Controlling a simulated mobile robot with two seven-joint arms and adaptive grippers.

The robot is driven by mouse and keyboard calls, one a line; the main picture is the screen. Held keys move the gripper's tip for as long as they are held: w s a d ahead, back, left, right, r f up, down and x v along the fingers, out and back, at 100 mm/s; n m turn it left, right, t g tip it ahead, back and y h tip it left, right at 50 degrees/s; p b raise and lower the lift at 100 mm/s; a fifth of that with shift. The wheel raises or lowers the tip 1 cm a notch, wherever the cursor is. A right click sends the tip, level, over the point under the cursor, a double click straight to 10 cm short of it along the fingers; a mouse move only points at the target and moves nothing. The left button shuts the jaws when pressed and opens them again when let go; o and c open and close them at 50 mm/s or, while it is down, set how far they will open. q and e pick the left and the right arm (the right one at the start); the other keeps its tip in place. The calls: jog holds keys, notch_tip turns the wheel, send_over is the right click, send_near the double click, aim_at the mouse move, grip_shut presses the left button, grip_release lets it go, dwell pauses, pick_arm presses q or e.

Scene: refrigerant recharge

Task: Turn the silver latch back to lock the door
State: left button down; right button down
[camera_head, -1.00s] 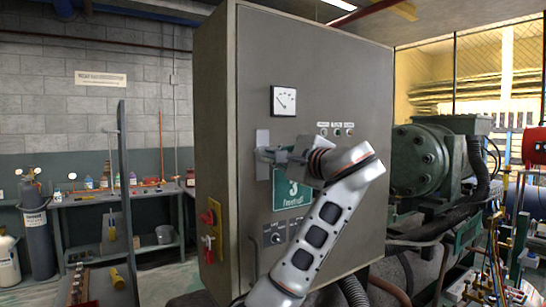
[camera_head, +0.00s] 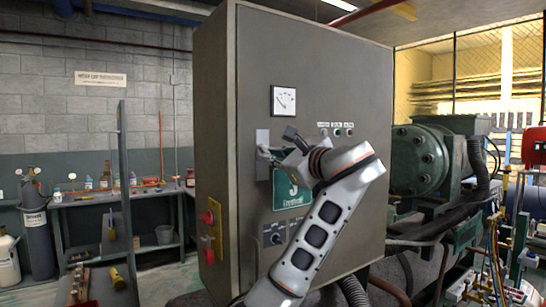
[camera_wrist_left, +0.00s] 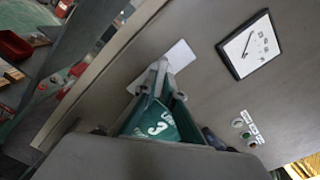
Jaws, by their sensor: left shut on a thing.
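The silver latch (camera_head: 265,152) sits on a pale mounting plate (camera_head: 262,136) near the left edge of the grey cabinet door (camera_head: 340,80). The door lies flush with its cabinet. My left gripper (camera_head: 280,148) reaches across the door front and is shut on the latch handle, with its fingers tilted. In the left wrist view the silver latch (camera_wrist_left: 155,80) shows between the fingers, in front of its plate (camera_wrist_left: 178,57). The gripper body hides part of the handle. My right gripper is not in view.
A gauge (camera_head: 284,100) is above the latch, and a green sign (camera_head: 293,190) is below, partly covered by my arm. Red switches (camera_head: 208,217) stick out on the cabinet's left side. A green compressor (camera_head: 425,160) stands to the right.

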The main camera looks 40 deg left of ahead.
pick_arm(q)
jog(key=shift+m, duration=1.4)
jog(key=m, duration=0.3)
jog(key=c, duration=2.2)
grip_release()
jog(key=v, duration=0.9)
